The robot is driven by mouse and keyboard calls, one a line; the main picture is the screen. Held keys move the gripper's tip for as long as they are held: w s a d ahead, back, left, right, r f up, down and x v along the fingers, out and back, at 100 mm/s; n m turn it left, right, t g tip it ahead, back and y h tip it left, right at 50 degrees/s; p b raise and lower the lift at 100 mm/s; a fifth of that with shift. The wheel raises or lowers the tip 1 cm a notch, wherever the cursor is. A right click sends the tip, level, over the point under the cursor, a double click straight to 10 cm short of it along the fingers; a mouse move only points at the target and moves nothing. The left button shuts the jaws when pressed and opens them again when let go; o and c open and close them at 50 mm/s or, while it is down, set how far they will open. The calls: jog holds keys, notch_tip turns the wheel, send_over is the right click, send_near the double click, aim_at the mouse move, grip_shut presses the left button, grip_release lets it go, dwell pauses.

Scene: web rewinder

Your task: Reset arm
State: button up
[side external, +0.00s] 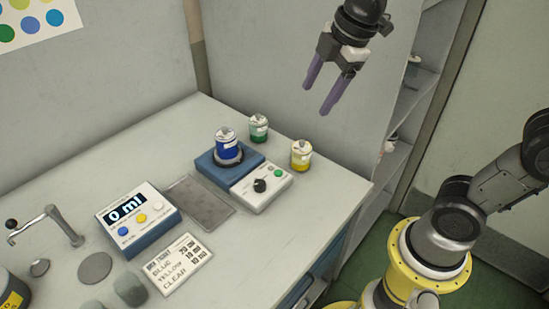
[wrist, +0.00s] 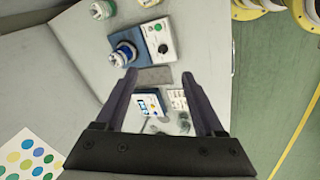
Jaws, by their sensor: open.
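My gripper (side external: 327,92) is open and empty, held high above the right rear of the workbench, with its purple fingers pointing down. It also shows in the wrist view (wrist: 168,100), fingers apart with nothing between them. Below it, a blue canister (side external: 226,143) stands upright on a blue device (side external: 211,172) with a knob panel. A green canister (side external: 258,129) and a yellow canister (side external: 301,155) stand on the bench beside that device. No canister is touching the gripper.
A dispenser box (side external: 139,219) reads "0 ml". A printed card (side external: 179,264) lists blue, yellow and clear. A grey plate (side external: 198,202) lies between the devices. A tap (side external: 47,226) stands at left. Walls back the bench; shelves (side external: 403,125) stand at right. Space around the gripper is clear.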

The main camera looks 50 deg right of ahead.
jog(key=s+d+f+m, duration=0.1)
jog(key=s+f+m, duration=0.1)
jog(key=s+m, duration=0.4)
jog(key=s+d+f+m+t, duration=0.1)
jog(key=s+f+m, duration=0.2)
jog(key=s+m, duration=0.4)
jog(key=shift+s+m+t, duration=0.3)
jog(key=shift+s, duration=0.2)
